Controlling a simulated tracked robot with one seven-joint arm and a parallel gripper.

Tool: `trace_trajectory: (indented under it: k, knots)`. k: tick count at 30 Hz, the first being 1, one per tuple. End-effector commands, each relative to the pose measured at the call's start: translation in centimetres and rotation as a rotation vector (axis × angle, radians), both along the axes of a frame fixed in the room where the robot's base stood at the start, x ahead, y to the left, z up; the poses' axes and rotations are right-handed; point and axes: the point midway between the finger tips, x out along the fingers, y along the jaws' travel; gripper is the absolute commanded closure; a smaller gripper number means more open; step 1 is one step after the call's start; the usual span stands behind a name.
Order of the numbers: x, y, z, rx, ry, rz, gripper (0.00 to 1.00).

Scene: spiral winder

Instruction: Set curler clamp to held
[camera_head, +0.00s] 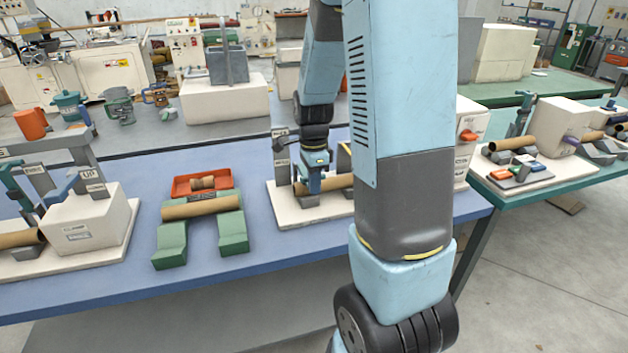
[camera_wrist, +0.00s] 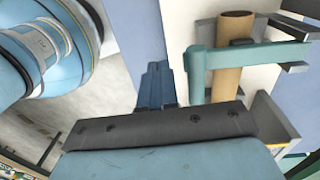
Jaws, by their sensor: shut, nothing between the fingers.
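In the wrist view, a teal clamp bar (camera_wrist: 262,54) reaches from a teal post on the left across a brown tube (camera_wrist: 225,82). I take this as the curler clamp. My gripper (camera_wrist: 157,68) is shut and empty, just left of the teal post; whether they touch is unclear. In the head view, my gripper (camera_head: 313,188) is low over the middle station's cream base (camera_head: 302,220), by the brown tube (camera_head: 340,183). Small label plates (camera_head: 281,133) stand behind it, too small to read surely. My arm hides much of this station, and I cannot tell the clamp's setting.
An orange tray (camera_head: 181,187) and green cradle (camera_head: 232,232) with a tube stand left of the station. Another station with a white box (camera_head: 88,225) is farther left. A station with an orange knob (camera_head: 467,135) is right of my arm. The blue table's front strip is clear.

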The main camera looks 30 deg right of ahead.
Motion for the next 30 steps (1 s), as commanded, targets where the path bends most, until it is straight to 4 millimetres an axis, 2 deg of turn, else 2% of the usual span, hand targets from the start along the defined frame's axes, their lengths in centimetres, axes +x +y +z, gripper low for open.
trace_trajectory:
  k: [17, 20, 25, 30]
  knots:
    - [-0.1, -0.7, 0.3, 0.0, -0.002, -0.016, 1.0]
    - [-0.1, -0.8, 1.2, 0.0, -0.002, -0.017, 1.0]
    - [-0.2, -0.9, 4.2, 0.0, -0.005, -0.02, 1.0]
    - [-2.7, -0.4, 5.0, 0.001, -0.001, -0.018, 1.0]
